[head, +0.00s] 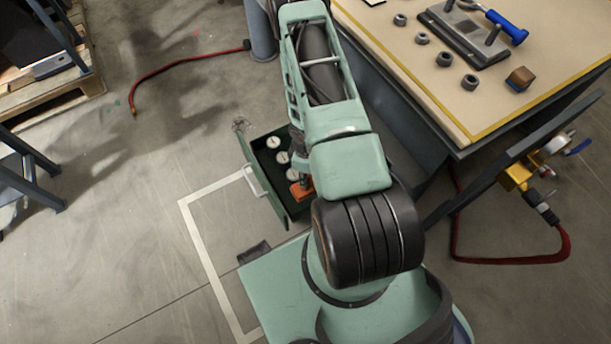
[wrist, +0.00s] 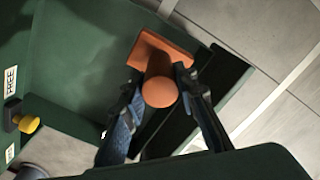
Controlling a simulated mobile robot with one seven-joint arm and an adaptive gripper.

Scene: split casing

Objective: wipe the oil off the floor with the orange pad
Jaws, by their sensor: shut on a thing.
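The orange pad (head: 300,191) is in the dark green open drawer or tray (head: 268,197) beside the bench, at its near end in the head view. In the wrist view the pad (wrist: 168,48) is a flat orange block with a round orange knob (wrist: 159,92). My gripper (wrist: 160,85) has one dark finger on each side of the knob and is shut on the pad. In the head view my arm hides most of the gripper. No oil can be told for sure from the dark shadows on the floor.
Several round white-faced items (head: 274,142) lie in the tray. A workbench (head: 470,90) with nuts and a clamp stands at the right. A red hose (head: 185,65) lies on the floor at upper left. White floor tape (head: 203,240) and open floor lie left of the tray.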

